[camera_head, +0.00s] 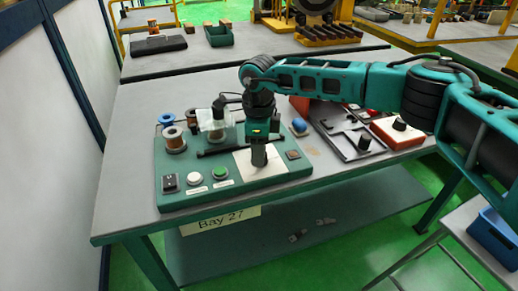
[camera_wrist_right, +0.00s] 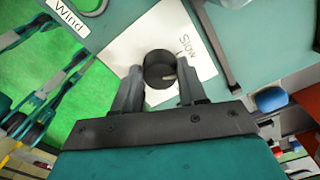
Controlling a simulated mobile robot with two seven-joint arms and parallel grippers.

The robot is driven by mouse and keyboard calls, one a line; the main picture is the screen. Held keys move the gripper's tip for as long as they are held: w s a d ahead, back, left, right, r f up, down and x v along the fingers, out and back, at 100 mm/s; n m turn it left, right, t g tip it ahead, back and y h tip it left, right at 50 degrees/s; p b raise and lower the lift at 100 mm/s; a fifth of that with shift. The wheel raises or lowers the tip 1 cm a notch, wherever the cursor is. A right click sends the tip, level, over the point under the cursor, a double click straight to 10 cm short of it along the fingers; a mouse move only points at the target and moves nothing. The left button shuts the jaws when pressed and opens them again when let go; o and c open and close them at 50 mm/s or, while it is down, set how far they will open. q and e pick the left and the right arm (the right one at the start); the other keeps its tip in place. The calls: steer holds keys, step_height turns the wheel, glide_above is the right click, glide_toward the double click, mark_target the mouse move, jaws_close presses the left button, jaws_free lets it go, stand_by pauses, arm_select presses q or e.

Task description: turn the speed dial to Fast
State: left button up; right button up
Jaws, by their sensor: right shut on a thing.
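The speed dial (camera_wrist_right: 160,69) is a round black knob with a pale pointer mark, on a white plate (camera_wrist_right: 199,23) in the right wrist view. The word "Slow" is readable on the plate; no "Fast" label is readable. My right gripper (camera_wrist_right: 157,88) has its two fingers on either side of the dial and is shut on it. In the head view my right gripper (camera_head: 259,156) points down over the white plate (camera_head: 245,164) on the green winding panel (camera_head: 240,194) and hides the dial. My left gripper is not in view.
A black tray (camera_head: 347,132) and an orange box with a black knob (camera_head: 398,131) stand to the right. The table's left front is clear.

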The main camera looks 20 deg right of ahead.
steer(key=m, duration=0.6)
steer(key=m+p, duration=0.1)
steer(key=m, duration=0.5)
steer(key=shift+w+m, duration=0.1)
steer(key=shift+m, duration=0.3)
steer(key=shift+r, duration=0.1)
steer(key=o, duration=1.1)
steer(key=shift+c, duration=0.2)
step_height(320, 180, up, 13)
